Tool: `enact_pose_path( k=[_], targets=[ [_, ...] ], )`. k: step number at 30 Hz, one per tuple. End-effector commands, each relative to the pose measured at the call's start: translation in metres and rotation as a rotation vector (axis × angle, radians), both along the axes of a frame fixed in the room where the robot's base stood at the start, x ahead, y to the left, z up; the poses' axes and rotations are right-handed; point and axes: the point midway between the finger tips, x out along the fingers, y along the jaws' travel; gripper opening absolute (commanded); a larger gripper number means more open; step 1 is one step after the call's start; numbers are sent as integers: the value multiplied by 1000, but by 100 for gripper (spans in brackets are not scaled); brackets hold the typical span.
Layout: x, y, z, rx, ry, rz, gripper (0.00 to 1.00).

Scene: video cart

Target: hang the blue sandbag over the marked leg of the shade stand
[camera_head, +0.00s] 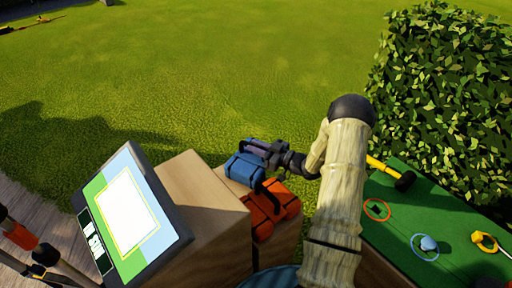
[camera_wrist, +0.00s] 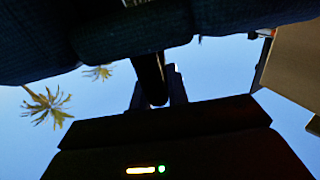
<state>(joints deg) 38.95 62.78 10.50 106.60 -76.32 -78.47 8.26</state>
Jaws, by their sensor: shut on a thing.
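The blue sandbag (camera_head: 244,169) hangs at the end of my gripper (camera_head: 268,153), just above and left of an orange sandbag. In the wrist view my gripper (camera_wrist: 156,94) is shut on a dark handle of the blue sandbag, whose dark underside (camera_wrist: 95,35) fills the top of the picture. At the lower left of the head view, dark poles with an orange band (camera_head: 20,236) show. I cannot tell whether they belong to the shade stand or which leg is marked.
An orange sandbag (camera_head: 270,207) lies on a wooden box beside a larger wooden block (camera_head: 205,205). A tilted screen (camera_head: 135,212) stands left of them. A green table (camera_head: 400,235) with a yellow-handled mallet (camera_head: 390,172) and small items is at right, by a hedge (camera_head: 440,90). Open grass lies beyond.

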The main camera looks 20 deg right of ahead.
Motion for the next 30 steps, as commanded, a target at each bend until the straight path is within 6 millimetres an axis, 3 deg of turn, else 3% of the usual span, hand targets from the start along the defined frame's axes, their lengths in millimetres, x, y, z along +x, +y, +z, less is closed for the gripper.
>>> enact_pose_path(
  k=[1,3,4,17,30],
  targets=[
    [0,0,-1,0,0,0,22],
    [0,0,0,0,0,0,36],
    [0,0,0,0,0,0,38],
    [-6,-6,2,0,1,-2,38],
    [-66,-57,3,1,3,-3,38]
  ],
)
